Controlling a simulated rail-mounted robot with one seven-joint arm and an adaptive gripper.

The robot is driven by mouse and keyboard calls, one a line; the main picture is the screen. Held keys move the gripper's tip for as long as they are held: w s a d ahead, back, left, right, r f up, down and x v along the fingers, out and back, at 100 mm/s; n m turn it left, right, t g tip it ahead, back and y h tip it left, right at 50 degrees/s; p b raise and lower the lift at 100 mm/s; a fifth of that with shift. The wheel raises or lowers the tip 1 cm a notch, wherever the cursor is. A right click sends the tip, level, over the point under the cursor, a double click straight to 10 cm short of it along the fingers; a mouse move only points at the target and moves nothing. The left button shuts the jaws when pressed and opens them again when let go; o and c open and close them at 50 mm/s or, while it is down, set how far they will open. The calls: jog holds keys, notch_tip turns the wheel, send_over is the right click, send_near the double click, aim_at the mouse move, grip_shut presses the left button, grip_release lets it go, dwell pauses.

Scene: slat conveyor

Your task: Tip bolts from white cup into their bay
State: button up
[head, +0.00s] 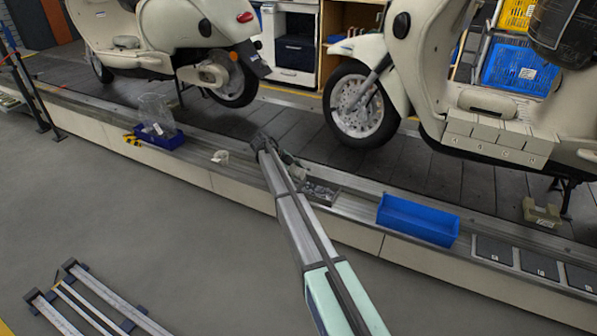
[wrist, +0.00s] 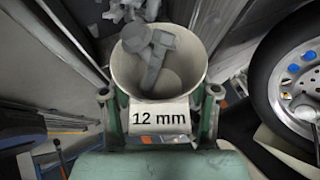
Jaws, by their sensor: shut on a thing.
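My gripper (wrist: 160,105) is shut on a white cup (wrist: 190,68) with a "12 mm" label (wrist: 160,119) in the wrist view. Grey bolts (wrist: 150,45) lie inside the cup, with heads near its far rim. More grey pieces (wrist: 125,10) show past that rim; I cannot tell what they rest on. In the head view my gripper (head: 290,163) is over the conveyor's edge ledge, and the cup is mostly hidden there. A grey tray (head: 320,191) with small dark parts sits on the ledge just right of my gripper. Three flat dark marked plates (head: 495,250) lie at the right end of the ledge.
A blue bin (head: 418,220) stands on the ledge right of the grey tray. A dark blue bin (head: 155,138) with a clear bag and a small white object (head: 220,157) are to the left. Two cream scooters (head: 180,40) stand on the slats behind. The front floor is mostly clear.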

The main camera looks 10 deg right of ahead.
aim_at(294, 167)
jog(key=g+h, duration=0.1)
jog(key=w+a+r+h+p, duration=0.1)
jog(key=shift+w+n+g+h+p, duration=0.1)
jog(key=shift+n+g+h+p, duration=0.2)
jog(key=shift+n+g+h, duration=0.1)
jog(key=h, duration=0.1)
jog(key=a+n+g+h+p, duration=0.1)
jog(key=shift+w+r+h, duration=0.3)
jog(key=shift+r+h, duration=0.1)
jog(key=shift+s+d+f+b, duration=0.15)
jog(key=shift+f+b, duration=0.1)
jog(key=shift+b, duration=0.25)
jog(key=shift+r+b, duration=0.1)
jog(key=shift+b, duration=0.45)
jog(key=h+b, duration=0.1)
jog(key=b, duration=0.5)
jog(key=a+g+h+b, duration=0.1)
jog(key=b, duration=0.5)
jog(key=shift+w+r+n, duration=0.3)
jog(key=shift+n, duration=0.1)
jog(key=shift+r, duration=0.2)
jog(key=shift+r+p, duration=0.75)
jog(key=shift+r, duration=2.7)
